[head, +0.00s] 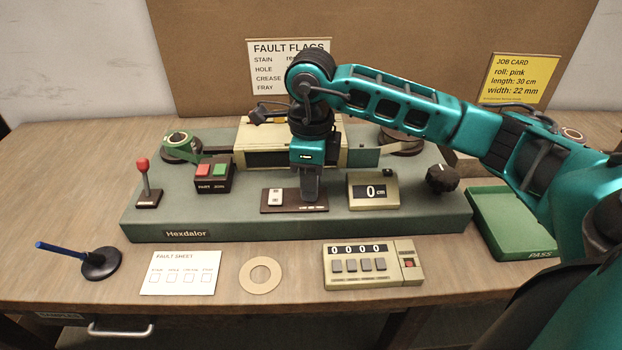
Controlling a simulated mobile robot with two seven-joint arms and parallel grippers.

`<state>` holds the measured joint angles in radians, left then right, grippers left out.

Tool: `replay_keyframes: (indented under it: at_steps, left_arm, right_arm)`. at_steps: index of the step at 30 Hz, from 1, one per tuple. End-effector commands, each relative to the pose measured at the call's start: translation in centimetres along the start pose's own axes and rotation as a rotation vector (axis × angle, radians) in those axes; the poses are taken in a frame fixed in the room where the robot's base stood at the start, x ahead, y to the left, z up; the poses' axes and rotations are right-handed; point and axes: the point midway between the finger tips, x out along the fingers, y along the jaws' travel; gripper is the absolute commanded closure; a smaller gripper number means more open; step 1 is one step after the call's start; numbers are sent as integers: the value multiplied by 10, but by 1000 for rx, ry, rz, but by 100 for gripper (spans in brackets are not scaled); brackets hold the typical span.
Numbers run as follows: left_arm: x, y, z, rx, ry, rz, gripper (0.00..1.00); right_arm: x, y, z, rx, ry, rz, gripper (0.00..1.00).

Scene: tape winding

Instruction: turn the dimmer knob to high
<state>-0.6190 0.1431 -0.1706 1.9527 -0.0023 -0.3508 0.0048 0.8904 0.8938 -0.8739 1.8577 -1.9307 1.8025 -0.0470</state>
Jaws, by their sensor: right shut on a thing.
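My right gripper (310,194) points straight down at the right half of a small dark plate (290,209) on the front of the green machine. Its fingers are shut on the dimmer knob there, which they hide almost wholly. Small pale marks show on the plate just in front of the fingers, too small to read, so I cannot tell the knob's setting. My left gripper is not in view.
A display box (374,191) reading 0 cm stands close to the right of the gripper, with a black knob (442,179) beyond it. Red and green buttons (212,172) and a red-tipped lever (145,180) are left. A counter (372,265) and cardboard ring (262,275) lie in front.

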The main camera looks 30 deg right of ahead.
Motion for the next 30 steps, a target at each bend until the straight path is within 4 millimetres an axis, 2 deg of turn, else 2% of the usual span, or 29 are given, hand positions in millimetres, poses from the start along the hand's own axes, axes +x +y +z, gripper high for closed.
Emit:
replay_keyframes:
  at_steps: [14, 15, 22, 30]
  left_arm:
    - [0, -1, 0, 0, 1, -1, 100]
    - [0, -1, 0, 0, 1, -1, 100]
    - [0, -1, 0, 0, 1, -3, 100]
    - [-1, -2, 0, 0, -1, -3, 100]
  right_arm:
    - [-1, 0, 0, 15, 0, -1, 100]
    - [-1, 0, 0, 15, 0, -1, 70]
    - [0, 0, 0, 14, 0, -1, 48]
    - [-2, 0, 0, 13, -1, -1, 48]
